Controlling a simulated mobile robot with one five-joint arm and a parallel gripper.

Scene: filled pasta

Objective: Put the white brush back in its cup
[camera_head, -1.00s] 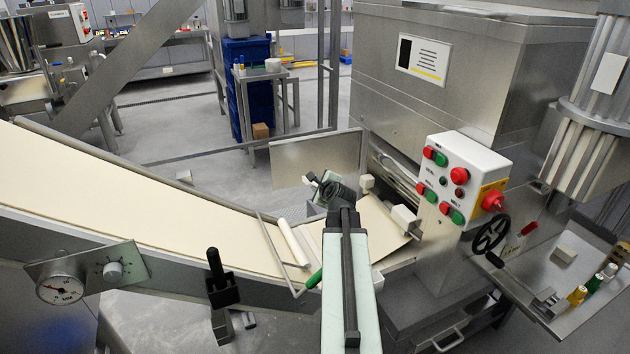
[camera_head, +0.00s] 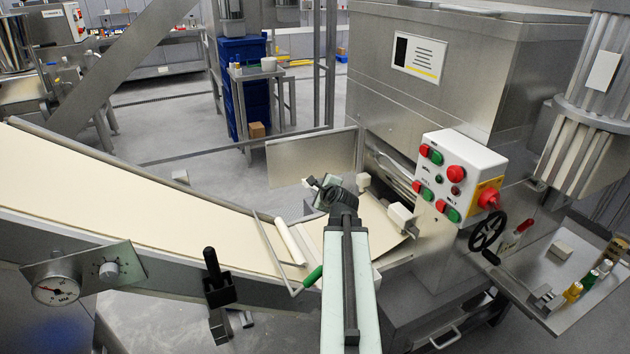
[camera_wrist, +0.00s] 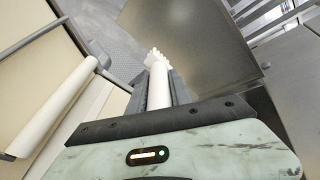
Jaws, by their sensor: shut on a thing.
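In the wrist view my gripper (camera_wrist: 158,88) is shut on the white brush (camera_wrist: 157,68). The brush is a pale stick between the dark fingers, with a lumpy white end past the fingertips. Its other end is hidden by the gripper body. In the head view my arm reaches forward over the dough belt and the dark wrist (camera_head: 338,195) hides most of the gripper. I cannot tell which thing, if any in view, is the brush's cup.
A white roller (camera_head: 290,242) lies across the dough belt (camera_head: 150,200); it also shows in the wrist view (camera_wrist: 55,105). A steel plate (camera_head: 312,158) stands behind the belt. The control box (camera_head: 458,175) and handwheel (camera_head: 489,232) are right. A side shelf (camera_head: 540,268) holds small bottles.

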